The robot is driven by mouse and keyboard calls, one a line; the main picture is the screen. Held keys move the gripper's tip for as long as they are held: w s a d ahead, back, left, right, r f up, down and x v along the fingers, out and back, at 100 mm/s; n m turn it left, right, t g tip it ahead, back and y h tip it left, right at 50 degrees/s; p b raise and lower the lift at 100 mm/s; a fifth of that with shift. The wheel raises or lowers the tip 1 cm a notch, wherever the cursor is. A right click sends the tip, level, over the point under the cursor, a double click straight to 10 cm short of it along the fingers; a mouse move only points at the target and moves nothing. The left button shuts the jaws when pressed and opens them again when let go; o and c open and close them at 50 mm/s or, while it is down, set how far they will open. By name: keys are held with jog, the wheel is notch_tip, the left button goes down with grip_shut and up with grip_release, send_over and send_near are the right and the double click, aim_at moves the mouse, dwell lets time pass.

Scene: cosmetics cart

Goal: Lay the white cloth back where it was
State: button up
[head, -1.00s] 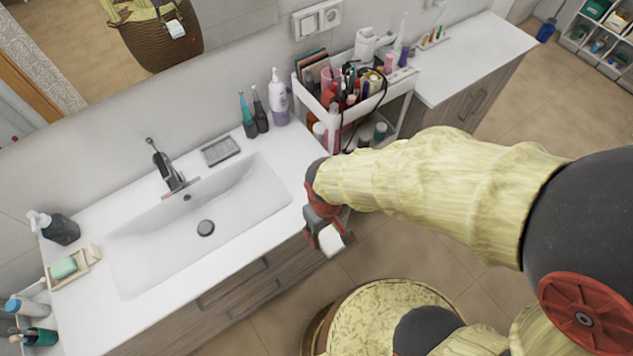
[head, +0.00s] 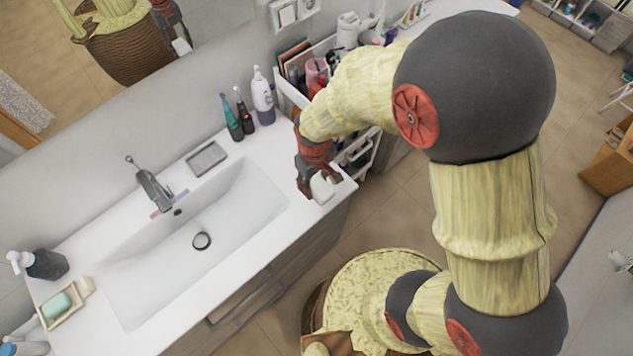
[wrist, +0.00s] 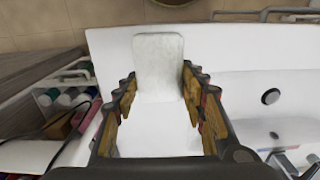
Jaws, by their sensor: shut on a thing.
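My gripper (head: 318,186) is shut on the white cloth (head: 322,190), a small pale piece between its fingers. It is over the right end of the white washbasin counter (head: 262,150), close to the front right corner. In the wrist view the cloth (wrist: 158,62) stretches out beyond the fingertips of my gripper (wrist: 160,100), with the white counter top under it. I cannot tell whether the cloth touches the counter.
The basin (head: 235,215) lies left of my gripper. Bottles such as the white and purple one (head: 263,95) stand behind it. A crowded cosmetics cart (head: 290,98) stands at the counter's right, partly hidden by my arm. A soap dish (head: 62,305) is at far left.

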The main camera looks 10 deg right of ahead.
aim_at(317, 179)
jog(key=w+f, duration=0.1)
jog(key=f, duration=0.1)
jog(key=w+d+f, duration=0.1)
jog(key=w+f, duration=0.1)
jog(key=shift+w+f, duration=0.1)
jog(key=shift+f, duration=0.1)
jog(key=f, duration=0.3)
jog(key=shift+w+f, duration=0.2)
jog(key=o, duration=0.9)
jog(key=shift+o, duration=0.6)
